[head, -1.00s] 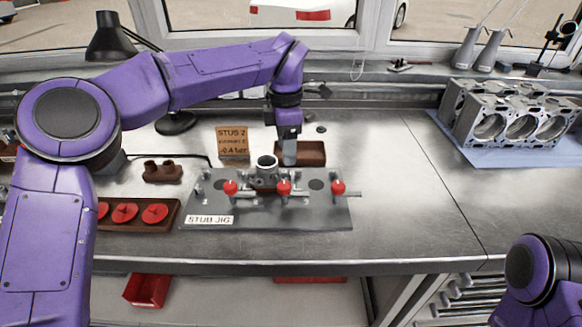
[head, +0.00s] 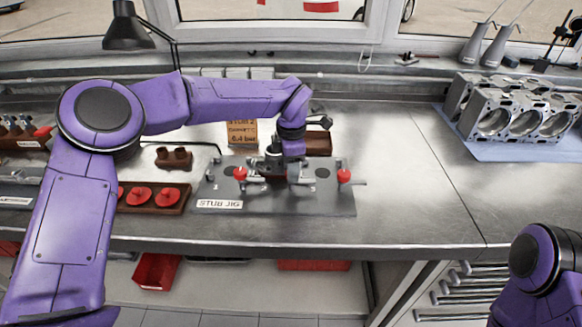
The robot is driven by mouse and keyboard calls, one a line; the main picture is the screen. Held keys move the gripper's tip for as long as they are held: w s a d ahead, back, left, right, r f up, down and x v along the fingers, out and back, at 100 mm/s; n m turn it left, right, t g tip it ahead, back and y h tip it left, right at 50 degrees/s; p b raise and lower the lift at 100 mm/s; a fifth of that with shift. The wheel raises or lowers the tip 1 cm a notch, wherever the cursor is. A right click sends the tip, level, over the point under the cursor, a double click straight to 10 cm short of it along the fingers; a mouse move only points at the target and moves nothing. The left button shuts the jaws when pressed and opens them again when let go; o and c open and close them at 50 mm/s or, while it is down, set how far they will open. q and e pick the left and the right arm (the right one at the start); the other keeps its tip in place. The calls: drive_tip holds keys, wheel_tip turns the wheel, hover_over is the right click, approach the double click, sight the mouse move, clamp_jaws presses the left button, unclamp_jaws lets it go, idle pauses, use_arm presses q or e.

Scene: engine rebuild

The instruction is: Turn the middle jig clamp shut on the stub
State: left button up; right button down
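The stub jig (head: 335,203) is a grey plate on the bench, labelled STUB JIG. The left clamp's red knob (head: 240,174) and the right clamp's red knob (head: 344,175) show clearly. My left gripper (head: 295,178) points down at the middle clamp, just right of the stub, and hides that clamp's red knob. I cannot tell whether its fingers are apart or closed on it. My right arm shows at lower right, its gripper out of view.
A tray with red caps (head: 153,208) lies left of the jig, with a brown double-holed block (head: 174,158) behind it. A brown bin (head: 318,142) and a sign (head: 242,133) stand behind the jig. An engine block (head: 510,110) sits on a blue mat at right. The bench between is clear.

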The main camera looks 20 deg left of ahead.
use_arm(q)
drive_tip(key=shift+f+n, duration=0.1)
drive_tip(key=shift+n, duration=0.2)
drive_tip(key=n+b, duration=0.1)
drive_tip(key=n, duration=0.2)
drive_tip(key=shift+f+n, duration=0.1)
drive_tip(key=shift+n, duration=0.3)
drive_tip(key=n+b, duration=0.1)
drive_tip(key=n, duration=0.3)
drive_tip(key=shift+n+b, duration=0.3)
drive_tip(key=shift+b, duration=0.05)
drive_tip(key=n+b, duration=0.2)
drive_tip(key=n, duration=0.2)
drive_tip(key=shift+d+n+b, duration=0.1)
drive_tip(key=shift+n+b, duration=1.3)
drive_tip(key=shift+n, duration=1.1)
drive_tip(key=o, duration=1)
